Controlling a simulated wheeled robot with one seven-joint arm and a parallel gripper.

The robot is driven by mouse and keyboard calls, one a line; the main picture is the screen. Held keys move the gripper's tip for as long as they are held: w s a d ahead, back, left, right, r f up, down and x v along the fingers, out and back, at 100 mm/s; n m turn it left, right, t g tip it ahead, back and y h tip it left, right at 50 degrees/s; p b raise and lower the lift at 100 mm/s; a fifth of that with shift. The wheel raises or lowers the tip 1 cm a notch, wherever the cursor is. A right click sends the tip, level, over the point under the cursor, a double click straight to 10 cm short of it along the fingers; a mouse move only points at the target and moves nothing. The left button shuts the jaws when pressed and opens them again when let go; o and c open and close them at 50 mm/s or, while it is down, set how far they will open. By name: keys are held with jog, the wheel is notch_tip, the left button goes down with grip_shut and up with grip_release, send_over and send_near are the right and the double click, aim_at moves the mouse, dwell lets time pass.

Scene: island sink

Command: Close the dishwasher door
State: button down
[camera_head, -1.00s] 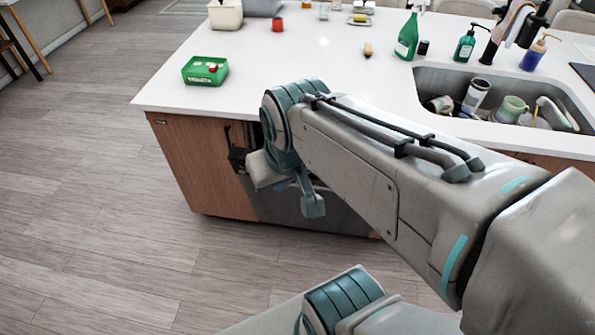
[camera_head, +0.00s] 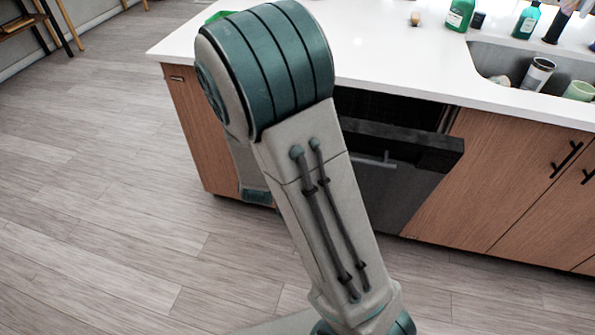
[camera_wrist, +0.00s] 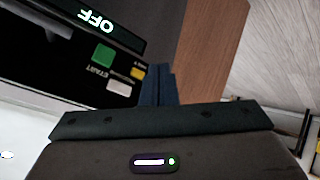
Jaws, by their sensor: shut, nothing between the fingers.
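The dishwasher door (camera_head: 395,198) is a dark grey front with a bar handle (camera_head: 375,161), set in the island below the counter. It is partly open: its top edge leans out, and a dark gap shows behind it. My arm hides its left part. In the wrist view the control panel (camera_wrist: 118,62) shows upside down, with "OFF" lettering and a green button. My gripper (camera_wrist: 158,84) is shut and empty, its fingertips close to the panel's end and the wood side. I cannot tell whether they touch. The arm mostly hides the gripper in the head view.
The white countertop (camera_head: 400,62) overhangs the door. Wooden cabinets (camera_head: 505,185) with black handles stand to the right and a wood panel (camera_head: 198,135) to the left. The sink (camera_head: 490,62) holds cups. The wood floor (camera_head: 120,220) is clear at the left.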

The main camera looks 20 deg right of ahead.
jog(key=s+d+f+n+t+h+b, duration=0.2)
jog(key=d+f+n+t+h+b, duration=0.2)
jog(key=f+n+t+h+b, duration=0.6)
jog(key=w+d+r+m+g+y+b, duration=0.1)
jog(key=w+d+g+b, duration=0.1)
jog(key=w+d, duration=0.5)
jog(key=w+b, duration=0.1)
jog(key=w, duration=0.3)
jog(key=shift+r+m+y, duration=0.3)
jog(key=shift+y, duration=0.1)
jog(key=shift+g, duration=0.3)
